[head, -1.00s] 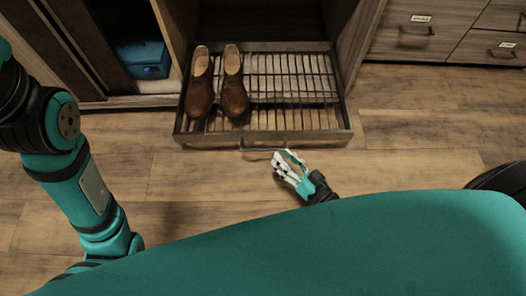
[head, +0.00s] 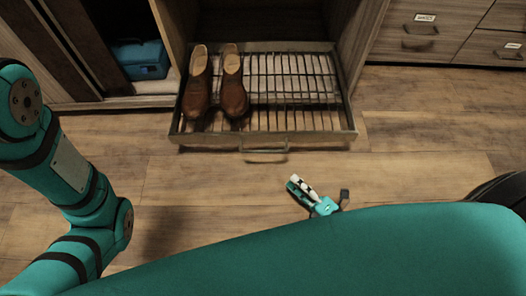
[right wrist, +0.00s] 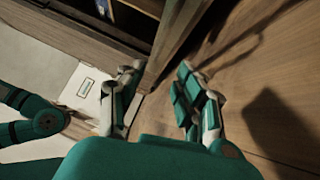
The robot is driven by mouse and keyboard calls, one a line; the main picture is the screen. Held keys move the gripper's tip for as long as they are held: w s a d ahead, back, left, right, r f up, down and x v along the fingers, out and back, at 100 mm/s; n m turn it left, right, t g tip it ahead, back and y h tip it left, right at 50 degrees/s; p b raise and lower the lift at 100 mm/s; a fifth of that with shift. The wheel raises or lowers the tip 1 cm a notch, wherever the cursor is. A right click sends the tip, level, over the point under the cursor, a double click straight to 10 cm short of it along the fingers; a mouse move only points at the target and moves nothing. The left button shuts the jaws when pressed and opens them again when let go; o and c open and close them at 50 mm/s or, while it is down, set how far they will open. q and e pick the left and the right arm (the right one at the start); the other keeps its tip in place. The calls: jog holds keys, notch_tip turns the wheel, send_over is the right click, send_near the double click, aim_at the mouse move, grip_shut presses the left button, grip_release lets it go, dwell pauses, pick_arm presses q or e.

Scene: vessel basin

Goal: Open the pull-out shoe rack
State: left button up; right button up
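The pull-out shoe rack (head: 190,139) extends far out of the cabinet in the head view. It is a metal frame with a wire grid, and its front handle (head: 264,156) is free, with nothing on it. A pair of brown shoes (head: 233,95) stands on its left part. My right gripper (head: 302,187) is in front of the handle and to its right, apart from it and empty. In the right wrist view its two fingers (right wrist: 160,72) are spread apart. My left arm shows at the left of the head view, but its gripper does not.
Closed drawers with handles (head: 420,43) stand at the upper right. A blue box (head: 140,59) sits in the open compartment at the left. The wooden floor (head: 420,150) in front and to the right of the rack is clear.

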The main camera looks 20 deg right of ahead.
aim_at(263, 151)
jog(key=b+x, duration=0.4)
jog(key=x, duration=1)
jog(key=shift+f+b, duration=0.1)
jog(key=shift+b, duration=0.2)
grip_shut()
